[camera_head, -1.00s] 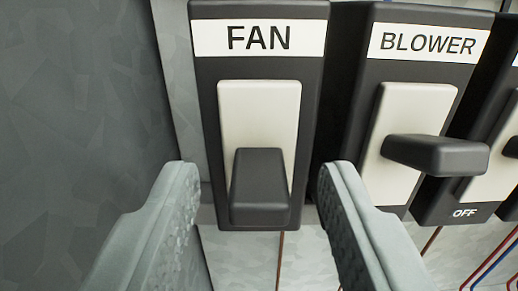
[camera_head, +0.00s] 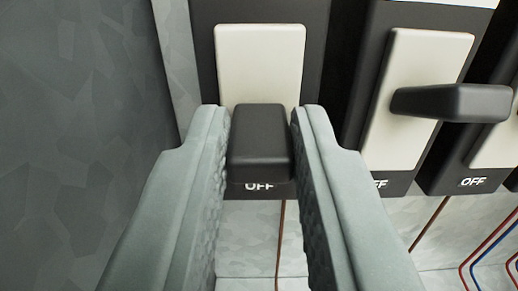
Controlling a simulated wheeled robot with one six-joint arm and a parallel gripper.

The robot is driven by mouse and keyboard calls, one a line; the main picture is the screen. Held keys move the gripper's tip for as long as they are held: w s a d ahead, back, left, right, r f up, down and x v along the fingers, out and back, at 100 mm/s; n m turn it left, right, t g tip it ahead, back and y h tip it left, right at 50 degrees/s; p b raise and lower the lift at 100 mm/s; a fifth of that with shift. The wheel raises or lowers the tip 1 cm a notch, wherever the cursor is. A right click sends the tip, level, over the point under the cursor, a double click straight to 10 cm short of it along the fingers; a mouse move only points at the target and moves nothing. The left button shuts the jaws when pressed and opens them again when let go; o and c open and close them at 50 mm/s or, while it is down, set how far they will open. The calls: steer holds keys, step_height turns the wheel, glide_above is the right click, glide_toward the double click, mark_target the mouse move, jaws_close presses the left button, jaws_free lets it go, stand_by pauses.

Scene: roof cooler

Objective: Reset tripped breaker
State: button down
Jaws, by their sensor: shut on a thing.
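The breaker labelled FAN a second ago (camera_head: 263,65) has a black body with a cream plate; its name label is now above the picture. Its black lever (camera_head: 259,145) points down toward the camera, just above an "OFF" mark that it partly covers. My gripper (camera_head: 260,138) has one grey ridged finger on each side of this lever and is shut on it. The neighbouring breaker (camera_head: 428,85), labelled BLOWER earlier, has its lever (camera_head: 455,103) sticking out at mid height.
A grey metal wall (camera_head: 75,140) stands close on the left. Another breaker (camera_head: 480,150) with an OFF mark is cut off at the right edge. Brown, blue and red wires (camera_head: 490,245) run below the breakers over a pale back panel.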

steer(key=shift+f+t, duration=0.4)
steer(key=shift+t, duration=0.6)
steer(key=shift+w+f+t, duration=0.2)
steer(key=shift+f+t, duration=0.5)
steer(key=shift+t, duration=0.4)
steer(key=c, duration=1.3)
jaws_free()
steer(key=shift+s, duration=0.1)
steer(key=v, duration=1.7)
steer(key=shift+s+f, duration=0.1)
steer(key=shift+f, duration=0.05)
